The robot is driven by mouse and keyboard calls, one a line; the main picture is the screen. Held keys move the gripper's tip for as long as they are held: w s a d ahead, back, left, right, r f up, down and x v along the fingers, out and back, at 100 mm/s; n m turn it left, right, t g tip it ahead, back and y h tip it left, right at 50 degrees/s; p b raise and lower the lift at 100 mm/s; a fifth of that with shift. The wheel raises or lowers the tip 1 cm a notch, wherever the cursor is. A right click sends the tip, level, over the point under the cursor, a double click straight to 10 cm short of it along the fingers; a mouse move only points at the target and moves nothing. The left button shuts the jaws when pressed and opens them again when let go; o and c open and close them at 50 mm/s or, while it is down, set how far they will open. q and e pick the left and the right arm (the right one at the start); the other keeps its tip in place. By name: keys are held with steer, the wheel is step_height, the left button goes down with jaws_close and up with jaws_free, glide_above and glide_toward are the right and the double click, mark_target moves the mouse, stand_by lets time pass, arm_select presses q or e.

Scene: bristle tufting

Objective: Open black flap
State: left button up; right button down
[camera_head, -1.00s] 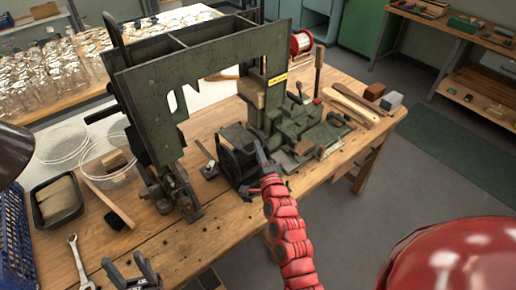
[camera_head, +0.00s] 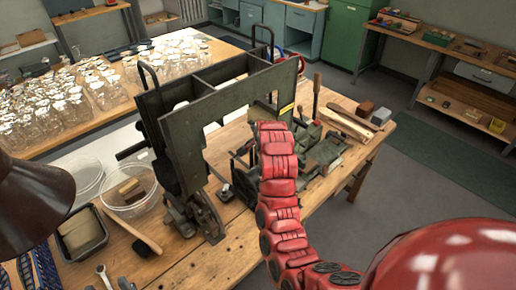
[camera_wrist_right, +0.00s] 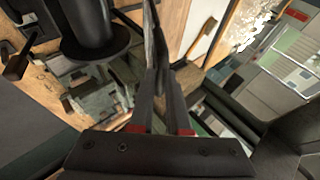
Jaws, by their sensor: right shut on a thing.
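The dark green machine (camera_head: 235,115) stands on the wooden bench. My red right arm reaches up in front of its middle and hides my right gripper and most of the black part there in the head view. In the right wrist view my right gripper (camera_wrist_right: 160,118) is shut on a thin dark plate (camera_wrist_right: 156,45), which looks like the black flap; its full outline and how far it stands open cannot be told. My left gripper (camera_head: 108,285) is only partly seen at the bottom edge, low over the bench front, its dark fingers apart and empty.
Wooden strips (camera_head: 345,123) lie to the right. Many glass jars stand on the table behind. The front of the bench is mostly clear.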

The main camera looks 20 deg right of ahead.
steer(key=w+b, duration=0.2)
steer(key=w+a+r+b, duration=0.1)
steer(key=shift+w+g, duration=0.1)
steer(key=shift+g, duration=0.2)
steer(key=shift+w+a+r+b, duration=0.25)
steer(key=shift+w+r+b, duration=0.2)
steer(key=shift+w+b, duration=0.3)
steer(key=shift+w, duration=0.1)
steer(key=c, duration=0.9)
jaws_free()
